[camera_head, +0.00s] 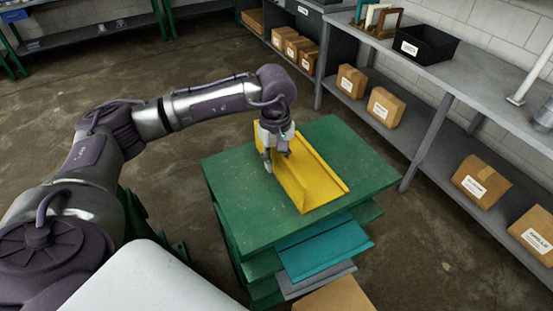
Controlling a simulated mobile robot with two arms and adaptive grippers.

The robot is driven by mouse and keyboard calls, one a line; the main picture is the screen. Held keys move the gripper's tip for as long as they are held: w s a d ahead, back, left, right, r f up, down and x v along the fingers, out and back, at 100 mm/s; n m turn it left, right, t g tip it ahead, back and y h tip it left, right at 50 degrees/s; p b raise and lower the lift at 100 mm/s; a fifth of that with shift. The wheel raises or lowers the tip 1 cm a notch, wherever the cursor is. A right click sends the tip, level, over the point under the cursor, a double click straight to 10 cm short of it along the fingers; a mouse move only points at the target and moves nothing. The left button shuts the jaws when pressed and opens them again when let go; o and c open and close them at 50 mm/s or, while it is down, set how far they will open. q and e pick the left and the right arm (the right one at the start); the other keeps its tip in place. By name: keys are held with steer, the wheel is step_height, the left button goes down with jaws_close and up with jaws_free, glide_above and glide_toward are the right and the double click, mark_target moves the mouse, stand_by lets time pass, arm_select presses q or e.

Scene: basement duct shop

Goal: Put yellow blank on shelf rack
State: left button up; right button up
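The yellow blank (318,183), a bent sheet-metal piece with raised edges, rests on the green top (238,205) of a stack or cart in the middle of the head view. My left gripper (276,161) points down at the blank's left, far part, with its fingers around or beside the raised edge there. I cannot tell whether the fingers touch or grip it. The shelf rack (456,82) is a long grey unit along the wall at the right. My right gripper is out of view.
Teal (325,248) and grey (318,281) sheets stick out below the green top. Concrete floor (400,245) lies between stack and rack. A rack leg (411,172) stands near the stack.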

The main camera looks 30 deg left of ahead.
arm_select(q)
step_height(320, 180, up, 11)
steer(key=b, duration=0.4)
steer(key=shift+f, duration=0.1)
steer(key=shift+s+r, duration=0.1)
steer(key=shift+r, duration=0.45)
